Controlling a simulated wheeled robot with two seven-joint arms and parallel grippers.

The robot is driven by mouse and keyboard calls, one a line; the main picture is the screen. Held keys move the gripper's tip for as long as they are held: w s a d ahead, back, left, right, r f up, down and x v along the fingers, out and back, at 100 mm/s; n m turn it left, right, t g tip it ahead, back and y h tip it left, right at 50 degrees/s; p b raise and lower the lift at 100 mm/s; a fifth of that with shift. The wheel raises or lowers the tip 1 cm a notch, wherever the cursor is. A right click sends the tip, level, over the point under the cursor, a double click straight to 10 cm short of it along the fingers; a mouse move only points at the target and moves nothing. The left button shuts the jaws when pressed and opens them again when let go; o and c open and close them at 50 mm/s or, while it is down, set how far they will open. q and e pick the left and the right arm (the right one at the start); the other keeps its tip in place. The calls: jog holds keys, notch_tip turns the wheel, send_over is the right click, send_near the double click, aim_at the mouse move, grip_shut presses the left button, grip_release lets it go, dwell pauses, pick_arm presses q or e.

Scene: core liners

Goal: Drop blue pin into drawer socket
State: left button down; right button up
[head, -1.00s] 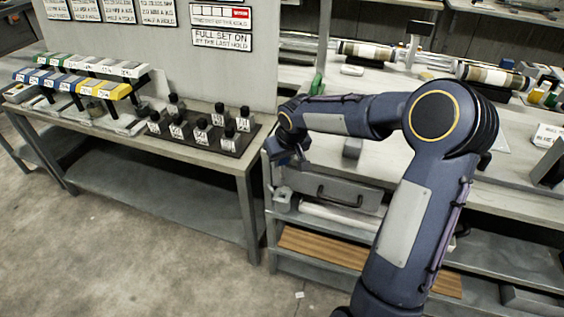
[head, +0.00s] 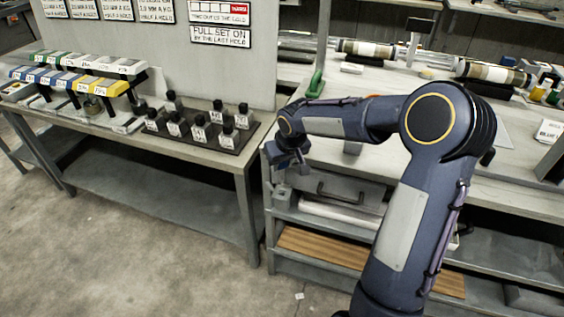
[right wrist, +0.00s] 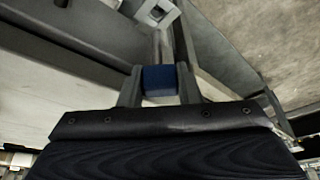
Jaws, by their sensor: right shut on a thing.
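My right gripper (head: 291,166) hangs in front of the bench's left end, above the drawer's left side in the head view. In the right wrist view, my right gripper (right wrist: 159,88) is shut on the blue pin (right wrist: 159,80), which shows as a short dark blue block between the fingers. A light grey socket (right wrist: 158,11) with a square opening shows beyond the pin, and the pin is apart from it. In the head view the grey socket block (head: 282,191) sits at the left of the grey drawer (head: 345,190) with a dark handle. My left gripper is not in view.
A side table (head: 215,158) at left holds several black-capped bottles (head: 198,131) and rows of coloured labelled blocks. The workbench top (head: 385,95) carries a green clamp-like object (head: 316,82) and striped cores. Open floor (head: 170,255) lies in front.

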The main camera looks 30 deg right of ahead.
aim_at(283, 179)
jog(key=shift+f+b, duration=3.3)
jog(key=shift+f, duration=0.65)
jog(key=shift+f, duration=0.1)
jog(key=o, duration=1.2)
jog(key=shift+r, duration=0.35)
jog(key=p+v, duration=0.1)
jog(key=v, duration=0.6)
jog(key=shift+s+a+r, duration=0.1)
jog(key=shift+s+a, duration=0.05)
